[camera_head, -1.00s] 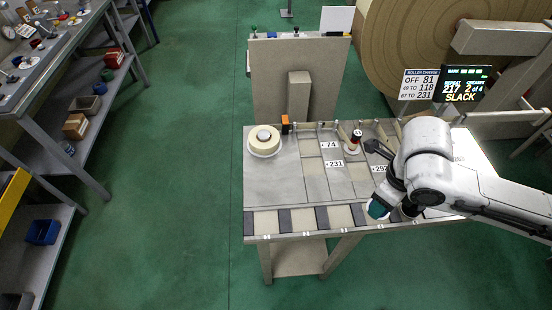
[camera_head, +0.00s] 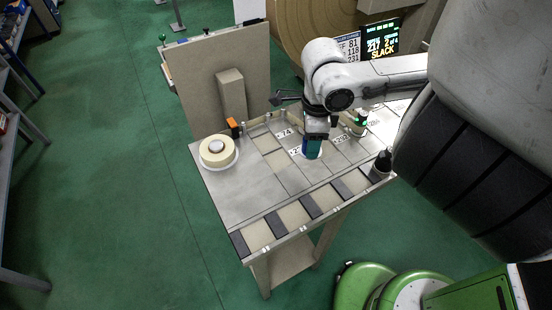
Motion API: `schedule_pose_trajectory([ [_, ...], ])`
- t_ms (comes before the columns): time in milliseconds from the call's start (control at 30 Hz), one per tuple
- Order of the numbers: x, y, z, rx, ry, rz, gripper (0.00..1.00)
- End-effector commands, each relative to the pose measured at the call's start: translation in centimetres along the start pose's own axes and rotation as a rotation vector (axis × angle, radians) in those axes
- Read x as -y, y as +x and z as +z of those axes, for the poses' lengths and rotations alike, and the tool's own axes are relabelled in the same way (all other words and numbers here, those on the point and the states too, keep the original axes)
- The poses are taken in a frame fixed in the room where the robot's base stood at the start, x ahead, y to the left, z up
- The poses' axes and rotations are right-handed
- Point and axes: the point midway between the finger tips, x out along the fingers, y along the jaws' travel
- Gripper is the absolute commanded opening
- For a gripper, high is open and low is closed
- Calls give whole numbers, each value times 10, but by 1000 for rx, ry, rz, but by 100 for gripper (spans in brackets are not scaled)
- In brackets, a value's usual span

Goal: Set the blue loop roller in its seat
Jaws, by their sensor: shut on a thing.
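My gripper (camera_head: 316,134) points down over the middle of the grey table (camera_head: 228,198). It is shut on a blue-green piece, which I take for the blue loop roller (camera_head: 312,149). The roller looks upright, with its lower end low at the tabletop beside the partly covered 231 label. A pale rim shows around its foot. I cannot tell whether it touches the surface or is in a seat. My gripper hides the roller's upper part.
A cream tape roll (camera_head: 217,148) sits on a white plate at the left. An orange block (camera_head: 233,127) stands behind it, before an upright board (camera_head: 224,80). A dark roller (camera_head: 381,164) stands at the front right. The display (camera_head: 382,45) reads SLACK.

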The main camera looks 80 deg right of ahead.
Motion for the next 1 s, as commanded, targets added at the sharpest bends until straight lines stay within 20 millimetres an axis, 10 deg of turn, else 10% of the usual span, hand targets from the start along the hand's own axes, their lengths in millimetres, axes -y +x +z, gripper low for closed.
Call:
schedule_pose_trajectory([
  [1000,53,72,76,1,0,1,14],
])
